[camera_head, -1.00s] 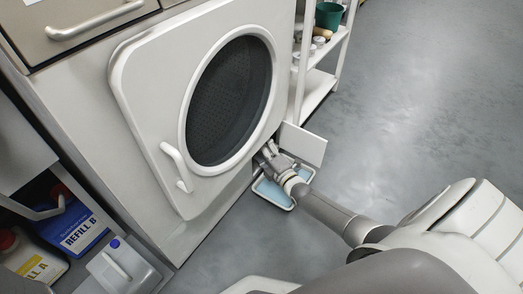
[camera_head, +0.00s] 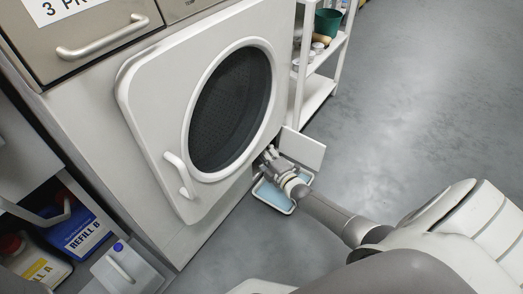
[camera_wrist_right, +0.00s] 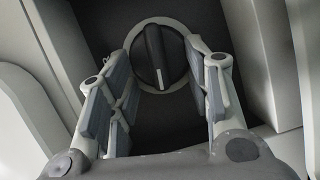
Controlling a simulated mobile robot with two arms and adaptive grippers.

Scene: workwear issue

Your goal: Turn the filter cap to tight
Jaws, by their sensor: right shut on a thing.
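The filter cap (camera_wrist_right: 158,57) shows in the right wrist view as a dark round knob with a raised bar and a pale ring around it. The bar stands close to upright in that picture, with a light line along it. My right gripper (camera_wrist_right: 158,68) has a finger on the left and right sides of the cap and is shut on it. In the head view my right gripper (camera_head: 268,154) reaches into the low opening of the washer, beside the open flap (camera_head: 302,149). There the cap is hidden. My left gripper is out of view.
A tray (camera_head: 274,197) with a blue inside lies on the floor under the opening. The round washer door (camera_head: 150,95) is just above left of the gripper. A white shelf rack (camera_head: 318,88) stands behind. Refill bottles (camera_head: 80,235) are at lower left. The right floor is clear.

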